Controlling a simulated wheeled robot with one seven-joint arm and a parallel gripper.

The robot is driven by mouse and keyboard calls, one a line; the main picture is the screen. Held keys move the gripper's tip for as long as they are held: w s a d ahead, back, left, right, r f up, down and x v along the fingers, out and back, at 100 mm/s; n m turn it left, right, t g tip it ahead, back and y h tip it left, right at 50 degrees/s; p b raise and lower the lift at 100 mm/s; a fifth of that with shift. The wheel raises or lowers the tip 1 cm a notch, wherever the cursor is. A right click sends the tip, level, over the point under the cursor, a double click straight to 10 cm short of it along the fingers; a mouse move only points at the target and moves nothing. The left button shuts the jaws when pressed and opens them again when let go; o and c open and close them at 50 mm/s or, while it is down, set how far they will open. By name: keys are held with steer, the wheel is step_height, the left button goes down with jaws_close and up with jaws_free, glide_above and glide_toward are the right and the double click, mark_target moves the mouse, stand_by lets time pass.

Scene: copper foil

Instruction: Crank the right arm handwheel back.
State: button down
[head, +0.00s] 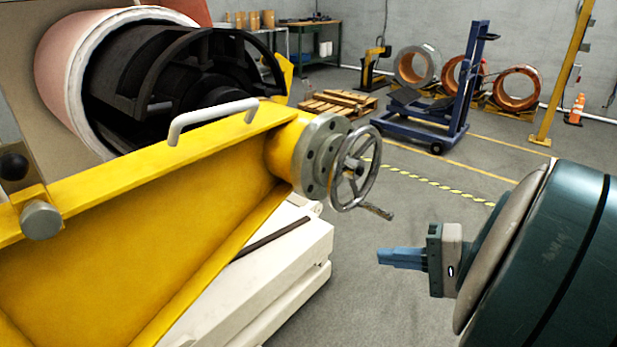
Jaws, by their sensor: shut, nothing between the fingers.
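The handwheel (338,187) is a grey metal spoked wheel on a round bolted flange (309,158) at the end of the yellow arm (150,220). Its crank handle (376,211) sticks out at the lower right of the rim. My gripper (381,256) is to the right of and below the handwheel in the picture, with its bluish fingers pointing left. The fingers are shut and empty, apart from the handle. The far side of the wheel hub is partly hidden by the rim and spokes.
A white bar handle (212,120) rises from the yellow arm. A large roll on a black expanding mandrel (190,75) stands behind it. White blocks (285,262) lie below the arm. A blue lift cart (430,110) and copper coils stand farther back. Open floor lies between.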

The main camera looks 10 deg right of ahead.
steer(key=d+m+t+b, duration=0.1)
steer(key=d+t+b, duration=0.2)
steer(key=d+t, duration=0.25)
steer(key=w+a+p, duration=0.4)
steer(key=w+p, duration=0.3)
steer(key=w, duration=0.3)
steer(key=shift+a+m+h, duration=0.25)
steer(key=shift+m+h, duration=0.15)
steer(key=p, duration=0.4)
steer(key=shift+w+d+p, duration=0.15)
steer(key=shift+p, duration=0.2)
